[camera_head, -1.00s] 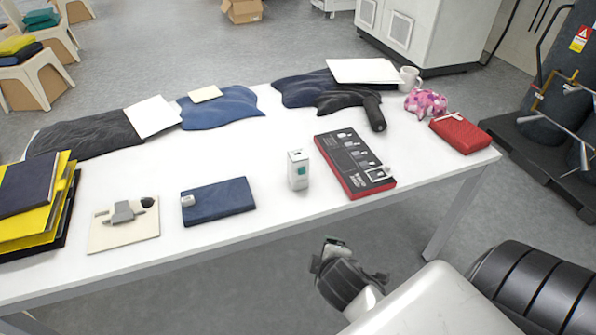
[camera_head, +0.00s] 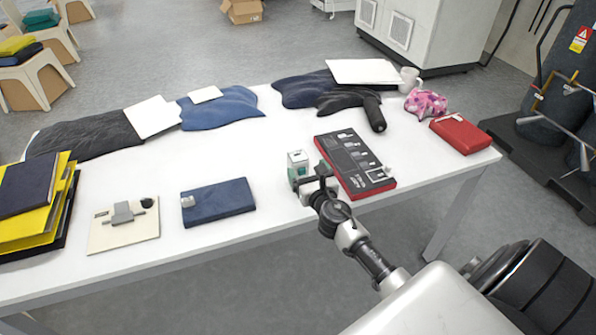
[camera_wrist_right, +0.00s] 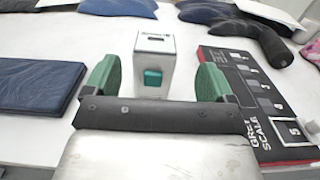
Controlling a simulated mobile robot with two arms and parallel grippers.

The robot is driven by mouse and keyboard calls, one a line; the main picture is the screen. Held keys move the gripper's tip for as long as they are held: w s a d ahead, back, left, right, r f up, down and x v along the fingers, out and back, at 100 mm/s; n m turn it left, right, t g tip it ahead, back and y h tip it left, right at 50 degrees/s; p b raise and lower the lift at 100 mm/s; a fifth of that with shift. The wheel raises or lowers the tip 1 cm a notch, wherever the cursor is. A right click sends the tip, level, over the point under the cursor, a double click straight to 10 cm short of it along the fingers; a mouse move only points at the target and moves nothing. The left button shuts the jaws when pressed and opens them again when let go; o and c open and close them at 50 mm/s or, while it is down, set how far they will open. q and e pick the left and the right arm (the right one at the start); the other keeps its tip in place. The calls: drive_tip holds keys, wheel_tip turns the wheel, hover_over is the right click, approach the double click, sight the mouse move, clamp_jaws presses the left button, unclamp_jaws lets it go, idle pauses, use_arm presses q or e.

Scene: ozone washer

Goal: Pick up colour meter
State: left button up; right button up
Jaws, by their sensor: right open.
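The colour meter, which I take to be the small white upright box (camera_head: 298,158) with a teal button, stands on the white table (camera_head: 270,215) near its front edge. In the right wrist view the box (camera_wrist_right: 154,48) stands straight ahead, centred between the two green fingers. My right gripper (camera_head: 309,181) is open at the near side of the box, and it partly hides the box's lower part in the head view. The fingers show a gap on both sides of the box. My left gripper is not in view.
A black and red grey-scale board (camera_head: 355,163) lies close to the right of the box. A dark blue book (camera_head: 220,203) lies to the left, with a small object on its edge. Dark cloths (camera_head: 222,108) and a red case (camera_head: 460,133) lie farther off.

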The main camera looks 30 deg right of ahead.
sight(302, 163)
drive_tip(key=x, duration=0.6)
drive_tip(key=shift+a, duration=0.25)
drive_tip(key=shift+s, duration=0.1)
drive_tip(key=shift+c, duration=0.9)
drive_tip(key=c, duration=1.2)
drive_tip(key=shift+c, duration=0.6)
drive_tip(key=shift+r, duration=0.15)
